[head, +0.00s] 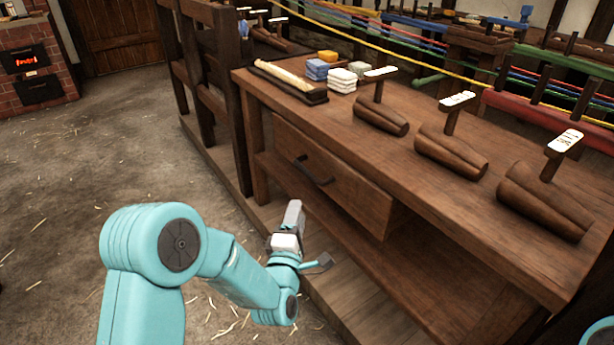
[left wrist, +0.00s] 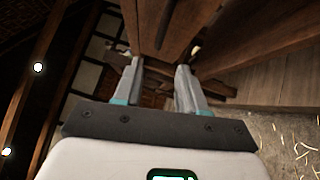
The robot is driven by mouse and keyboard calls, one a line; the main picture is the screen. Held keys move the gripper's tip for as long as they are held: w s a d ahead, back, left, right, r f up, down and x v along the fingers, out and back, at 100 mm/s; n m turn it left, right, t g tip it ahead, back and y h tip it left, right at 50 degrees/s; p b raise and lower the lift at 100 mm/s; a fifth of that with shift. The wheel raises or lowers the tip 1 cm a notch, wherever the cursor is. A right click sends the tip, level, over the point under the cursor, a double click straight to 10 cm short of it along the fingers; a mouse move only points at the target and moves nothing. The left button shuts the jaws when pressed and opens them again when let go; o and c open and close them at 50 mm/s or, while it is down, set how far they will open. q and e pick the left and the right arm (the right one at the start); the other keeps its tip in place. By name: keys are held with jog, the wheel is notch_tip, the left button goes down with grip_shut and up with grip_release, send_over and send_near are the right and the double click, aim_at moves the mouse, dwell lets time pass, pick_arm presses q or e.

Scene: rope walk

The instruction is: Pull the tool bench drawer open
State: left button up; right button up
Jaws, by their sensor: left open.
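The wooden tool bench (head: 440,235) has a drawer (head: 345,188) under its top, with a dark bar handle (head: 313,172) on the front. I cannot tell whether the drawer stands out at all. My left gripper (head: 293,208) is in front of the drawer, below and a little left of the handle in the head view, and looks apart from it. In the left wrist view its two fingers (left wrist: 160,72) are spread with nothing held between them. My right gripper is out of view.
A lower shelf (head: 400,285) runs beneath the drawer. A dark wooden frame (head: 205,90) stands left. The straw-strewn floor (head: 70,200) is open.

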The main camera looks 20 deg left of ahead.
aim_at(307, 170)
pick_arm(q)
jog(key=w, duration=0.5)
jog(key=w+a+r+b, duration=0.1)
jog(key=w, duration=0.3)
jog(key=w+a+r, duration=0.1)
jog(key=w, duration=0.4)
jog(key=shift+w+b, duration=0.3)
jog(key=shift+b, duration=0.05)
grip_shut()
